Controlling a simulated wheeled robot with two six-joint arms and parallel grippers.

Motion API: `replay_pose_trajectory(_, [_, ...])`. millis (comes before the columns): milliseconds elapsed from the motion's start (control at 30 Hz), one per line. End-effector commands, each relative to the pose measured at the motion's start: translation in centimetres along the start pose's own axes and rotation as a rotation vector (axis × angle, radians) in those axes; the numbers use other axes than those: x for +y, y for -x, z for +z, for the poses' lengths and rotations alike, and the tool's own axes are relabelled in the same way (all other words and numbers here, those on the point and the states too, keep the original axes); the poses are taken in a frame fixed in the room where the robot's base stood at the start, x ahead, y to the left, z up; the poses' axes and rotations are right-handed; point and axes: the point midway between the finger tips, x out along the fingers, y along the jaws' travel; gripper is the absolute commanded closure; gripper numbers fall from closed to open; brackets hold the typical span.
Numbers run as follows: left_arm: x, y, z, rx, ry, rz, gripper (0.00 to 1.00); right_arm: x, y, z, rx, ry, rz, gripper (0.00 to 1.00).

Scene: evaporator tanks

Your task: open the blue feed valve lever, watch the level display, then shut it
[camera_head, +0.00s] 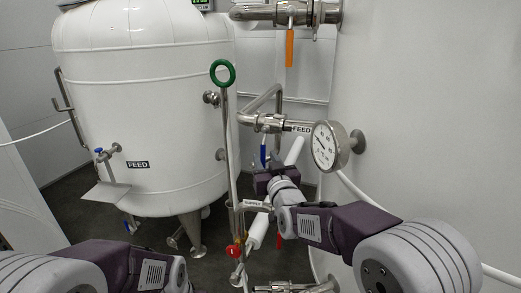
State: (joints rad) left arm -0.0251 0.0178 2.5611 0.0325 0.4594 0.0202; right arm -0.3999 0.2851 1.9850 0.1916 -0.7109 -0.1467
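A blue lever (263,152) hangs down from the steel pipe valve (268,123) beside a FEED label (301,128). My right gripper (266,172) is at the lever's lower end, seen from behind. Its fingers are mostly hidden by its own body, so I cannot tell whether it touches or grips the lever. A small blue-handled tap (100,152) sits on the white tank (150,90) near another FEED label (138,164). A display (201,3) with green marks is cut off at the top edge; I cannot read it. My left arm shows at lower left; its gripper is out of view.
A round dial gauge (328,146) stands just right of the FEED pipe. An orange lever (290,47) hangs from the upper pipe. A green ring handle (223,73) tops a vertical pipe, with a red valve handle (235,250) low down.

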Motion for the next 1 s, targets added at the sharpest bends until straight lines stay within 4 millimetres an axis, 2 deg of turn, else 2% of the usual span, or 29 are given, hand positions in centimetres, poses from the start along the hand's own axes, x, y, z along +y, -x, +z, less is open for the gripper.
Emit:
replay_pose_trajectory(100, [0.0,0.5,-0.1,0.0,0.0,0.0,0.64,0.0,-2.5,0.0,-0.002,0.0,0.0,0.63])
replay_pose_trajectory(233, [0.0,0.8,-0.1,0.0,0.0,0.0,0.64,0.0,-4.4,0.0,-0.002,0.0,0.001,0.63])
replay_pose_trajectory(367, [0.0,0.8,-0.1,0.001,0.0,0.0,0.64,0.0,-5.3,0.1,-0.002,0.0,0.001,0.63])
replay_pose_trajectory(567, [0.0,0.8,-0.1,0.0,0.0,0.0,0.64,0.0,-5.3,0.1,-0.002,0.0,0.001,0.63])
replay_pose_trajectory(600, [0.0,0.8,-0.1,0.0,0.0,0.0,0.64,0.0,-5.3,0.1,-0.002,0.0,0.001,0.66])
replay_pose_trajectory(700, [0.0,0.8,-0.1,0.0,0.0,0.0,0.64,0.0,-5.3,0.1,-0.002,0.0,0.001,0.94])
replay_pose_trajectory(733, [0.0,0.8,-0.1,0.0,0.0,0.0,0.64,0.0,-5.3,0.1,-0.002,0.0,0.0,1.0])
replay_pose_trajectory(1000, [0.0,0.8,-0.1,0.0,0.0,0.0,0.64,0.0,-5.3,0.1,-0.002,-0.001,0.0,1.0])
